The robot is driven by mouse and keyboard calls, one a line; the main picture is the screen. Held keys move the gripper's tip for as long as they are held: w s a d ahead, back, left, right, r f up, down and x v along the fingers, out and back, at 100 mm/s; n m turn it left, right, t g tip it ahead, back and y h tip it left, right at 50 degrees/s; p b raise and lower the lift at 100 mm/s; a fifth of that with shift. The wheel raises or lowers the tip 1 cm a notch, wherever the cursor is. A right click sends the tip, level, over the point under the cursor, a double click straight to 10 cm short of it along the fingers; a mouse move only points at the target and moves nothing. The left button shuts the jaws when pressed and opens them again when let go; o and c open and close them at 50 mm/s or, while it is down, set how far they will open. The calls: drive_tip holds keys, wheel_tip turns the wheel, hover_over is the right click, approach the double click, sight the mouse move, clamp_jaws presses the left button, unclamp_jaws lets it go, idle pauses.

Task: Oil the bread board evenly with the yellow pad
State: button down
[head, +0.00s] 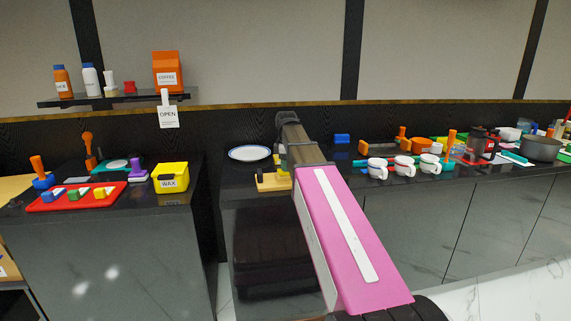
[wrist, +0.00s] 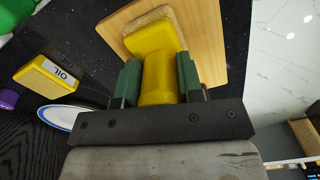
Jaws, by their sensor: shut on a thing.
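The yellow pad (wrist: 150,38) has a yellow block, a tan sponge face and a thick yellow handle. My gripper (wrist: 158,78), with green fingers, is shut on that handle in the wrist view. The wooden bread board (wrist: 207,50) lies under the pad, and the pad is over its left part. I cannot tell whether the sponge touches the wood. In the head view the board (head: 268,183) shows only partly, on the counter beside my arm, which hides most of the gripper and pad. A yellow container labelled OIL (wrist: 42,82) is left of the board in the wrist view.
A white plate with a blue rim (head: 250,153) lies behind the board. White cups (head: 377,168) stand to the right. A dark gap separates the two counters.

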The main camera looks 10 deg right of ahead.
drive_tip(key=shift+s, duration=1.85)
drive_tip(key=shift+w, duration=3.2)
drive_tip(key=shift+s+f, duration=0.15)
drive_tip(key=shift+s, duration=1.7)
drive_tip(key=shift+s, duration=1.45)
drive_tip(key=shift+w+r, duration=0.15)
drive_tip(key=shift+w, duration=0.7)
drive_tip(key=shift+w+r, duration=0.1)
drive_tip(key=shift+w, duration=0.75)
drive_tip(key=shift+w+f, duration=0.15)
drive_tip(key=shift+w, duration=1.45)
